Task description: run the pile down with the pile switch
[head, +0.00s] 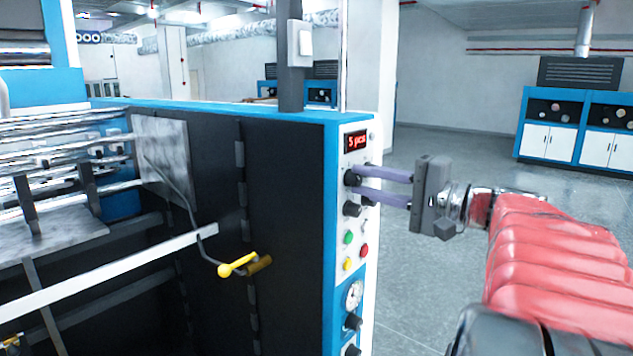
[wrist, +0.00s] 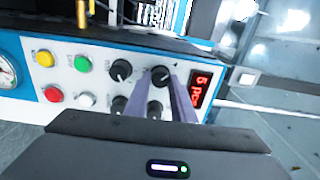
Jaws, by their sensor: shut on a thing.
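My gripper (head: 359,182) reaches in from the right to the white control panel (head: 372,300). Its two pale purple fingers are closed on the upper left black knob (head: 351,177), just below the red display (head: 356,141). In the wrist view this knob (wrist: 160,75) sits at the fingertips, beside the display (wrist: 201,86). The fingers partly hide the knobs near it. A second black knob (head: 351,209) sits below the held one. The labels are too small to read, so I cannot tell from them which is the pile switch.
A green button (head: 348,238), a red button (head: 364,250) and a yellow button (head: 347,264) sit lower on the panel. A yellow-handled crank (head: 237,265) sticks out at the left. Open floor (head: 450,180) lies to the right, before blue and white cabinets (head: 562,140).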

